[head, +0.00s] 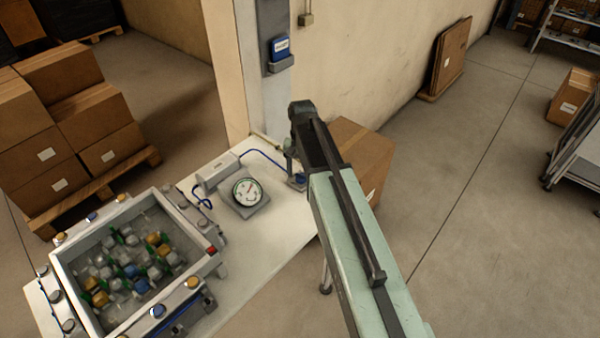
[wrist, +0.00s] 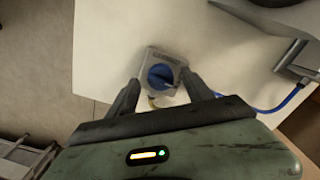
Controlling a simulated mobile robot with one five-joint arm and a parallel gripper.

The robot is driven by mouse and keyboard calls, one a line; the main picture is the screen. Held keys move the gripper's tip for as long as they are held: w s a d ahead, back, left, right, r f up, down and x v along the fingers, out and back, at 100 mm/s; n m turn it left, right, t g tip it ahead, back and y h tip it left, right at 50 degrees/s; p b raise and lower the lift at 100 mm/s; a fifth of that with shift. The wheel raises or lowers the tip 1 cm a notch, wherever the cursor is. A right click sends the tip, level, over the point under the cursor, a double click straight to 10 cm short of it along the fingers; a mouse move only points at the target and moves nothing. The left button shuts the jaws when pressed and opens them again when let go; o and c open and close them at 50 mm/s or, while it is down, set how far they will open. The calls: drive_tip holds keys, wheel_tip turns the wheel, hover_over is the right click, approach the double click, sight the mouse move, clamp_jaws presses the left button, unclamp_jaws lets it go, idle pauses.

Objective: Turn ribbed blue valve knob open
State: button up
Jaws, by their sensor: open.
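The blue valve knob (wrist: 161,76) sits on a grey square base on the white table in the wrist view. Its ribs are too small to make out. In the head view the knob (head: 299,179) is a small patch of blue beside the end of my arm, mostly hidden by it. My gripper (wrist: 160,88) is open, with one finger on each side of the valve base. I cannot tell whether the fingers touch it.
A round dial gauge (head: 246,191) stands on the white table (head: 262,245), left of the valve. A blue hose (head: 262,156) runs to the valve. A grey bin (head: 63,262) of bottles fills the table's left. A cardboard box (head: 360,150) stands behind my arm.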

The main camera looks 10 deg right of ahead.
sight(301, 175)
wheel_tip(301, 175, up, 7)
drive_tip(key=p, duration=0.6)
drive_tip(key=shift+f, duration=0.15)
drive_tip(key=shift+s+f+b, duration=0.2)
drive_tip(key=shift+b, duration=0.15)
drive_tip(key=s+n, duration=0.4)
drive_tip(key=s, duration=0.9)
drive_tip(key=shift+s+a+f+b, duration=0.25)
drive_tip(key=shift+s+f+b, duration=0.05)
drive_tip(key=shift+s, duration=0.05)
